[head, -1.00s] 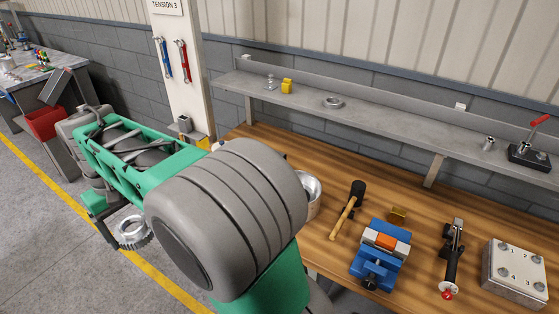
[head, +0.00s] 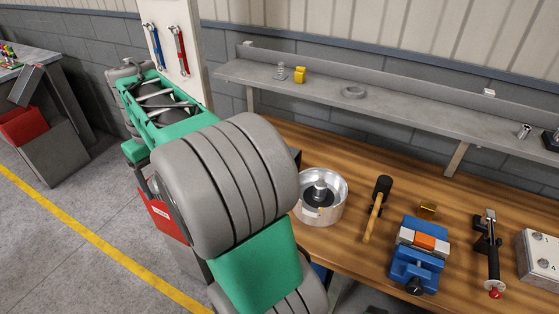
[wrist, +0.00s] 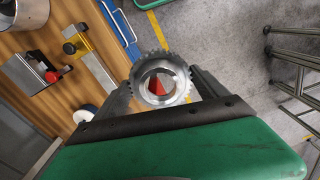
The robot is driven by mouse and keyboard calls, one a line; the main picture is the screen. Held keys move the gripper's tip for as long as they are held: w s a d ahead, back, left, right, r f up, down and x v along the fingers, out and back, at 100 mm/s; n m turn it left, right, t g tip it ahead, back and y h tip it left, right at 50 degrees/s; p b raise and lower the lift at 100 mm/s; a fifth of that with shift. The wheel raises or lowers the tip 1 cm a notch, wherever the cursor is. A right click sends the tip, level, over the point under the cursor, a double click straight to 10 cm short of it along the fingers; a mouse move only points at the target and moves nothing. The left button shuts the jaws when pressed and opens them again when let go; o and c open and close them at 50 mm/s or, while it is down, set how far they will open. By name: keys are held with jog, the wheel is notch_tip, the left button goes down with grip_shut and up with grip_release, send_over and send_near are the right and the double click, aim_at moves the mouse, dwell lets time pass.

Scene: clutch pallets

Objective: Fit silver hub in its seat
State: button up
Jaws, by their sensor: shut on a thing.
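My gripper (wrist: 162,88) is shut on the silver hub (wrist: 142,68), a toothed metal ring with a round hole, held between the two dark fingers. In the wrist view the hub is over the floor beside the bench, with something red showing through its hole. In the head view my arm hides the gripper and hub. A round silver housing (head: 332,216) with a dark inside and an upright centre post stands on the bench, just right of my arm. It may be the seat; I cannot tell for sure.
The wooden bench (head: 345,250) also holds a black-headed mallet (head: 379,205), a blue vise (head: 417,262), a toggle clamp (head: 492,250) and a metal box (head: 541,258). A grey shelf (head: 420,112) runs behind. A red bin (head: 163,220) stands left of my arm.

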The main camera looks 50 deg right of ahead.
jog(key=s+d+f+b, duration=0.1)
jog(key=s+d+b, duration=0.15)
jog(key=d, duration=0.75)
jog(key=m+b, duration=0.3)
jog(key=b, duration=0.3)
send_over(321, 184)
notch_tip(321, 184, down, 2)
jog(key=shift+w, duration=0.1)
jog(key=shift+f, duration=0.2)
notch_tip(321, 184, down, 4)
jog(key=b, duration=0.4)
jog(key=shift+f+b, duration=0.25)
jog(key=shift+b, duration=0.05)
jog(key=shift+s+a, duration=0.1)
jog(key=shift+s, duration=0.1)
jog(key=shift+f+b, duration=0.55)
jog(key=shift+b, duration=0.25)
